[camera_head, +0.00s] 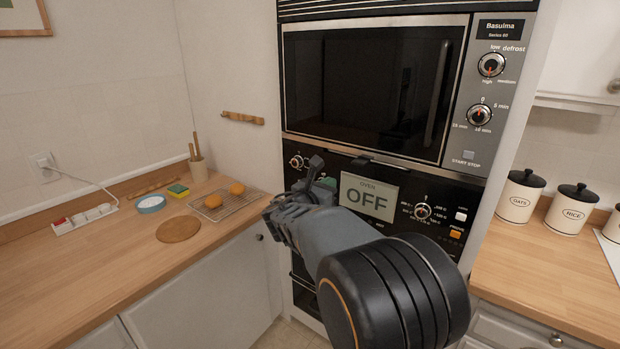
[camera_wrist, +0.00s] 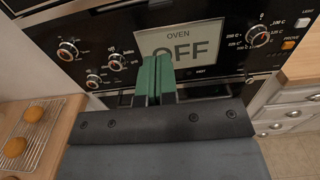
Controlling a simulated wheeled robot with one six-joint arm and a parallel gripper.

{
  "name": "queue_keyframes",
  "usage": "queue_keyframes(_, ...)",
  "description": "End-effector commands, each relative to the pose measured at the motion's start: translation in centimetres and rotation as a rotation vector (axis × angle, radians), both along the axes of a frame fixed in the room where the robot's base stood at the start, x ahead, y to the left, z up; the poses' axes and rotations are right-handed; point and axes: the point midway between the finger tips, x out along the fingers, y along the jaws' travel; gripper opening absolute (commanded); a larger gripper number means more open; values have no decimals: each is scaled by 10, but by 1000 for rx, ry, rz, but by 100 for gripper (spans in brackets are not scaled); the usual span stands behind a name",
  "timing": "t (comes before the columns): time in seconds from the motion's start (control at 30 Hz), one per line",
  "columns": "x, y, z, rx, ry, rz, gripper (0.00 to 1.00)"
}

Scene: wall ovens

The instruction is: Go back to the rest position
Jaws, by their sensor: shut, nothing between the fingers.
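My gripper (camera_wrist: 153,80) is shut and empty in the wrist view, its green finger pads pressed together in front of the oven panel. In the head view, my gripper (camera_head: 318,177) is in front of the oven's control panel, left of the display. The oven display (camera_head: 368,198) reads OFF, and it also shows in the wrist view (camera_wrist: 181,38). My arm hides part of the panel and most of the oven below it. I cannot tell whether the gripper touches the panel.
A microwave (camera_head: 375,90) sits above the oven. On the left counter (camera_head: 110,275) are a wire rack (camera_head: 228,206) with two orange-brown round items, a blue bowl (camera_head: 151,203), a round board (camera_head: 179,229) and a power strip (camera_head: 85,218). Canisters (camera_head: 521,196) stand on the right counter.

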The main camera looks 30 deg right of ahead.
Motion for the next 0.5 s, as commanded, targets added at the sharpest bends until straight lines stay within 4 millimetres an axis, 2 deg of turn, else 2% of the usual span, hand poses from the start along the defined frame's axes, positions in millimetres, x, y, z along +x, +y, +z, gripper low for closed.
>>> queue_keyframes(0.27, -2, 4, 0, 2, -4, 0, 0)
queue_keyframes(0.33, -2, 3, -2, 47, -72, -3, 0)
queue_keyframes(0.37, -5, 3, -10, 103, -116, -19, 0)
queue_keyframes(0.43, -16, 2, -38, 262, -211, -84, 0)
queue_keyframes(0.5, -34, 7, -66, 442, -328, -181, 0)
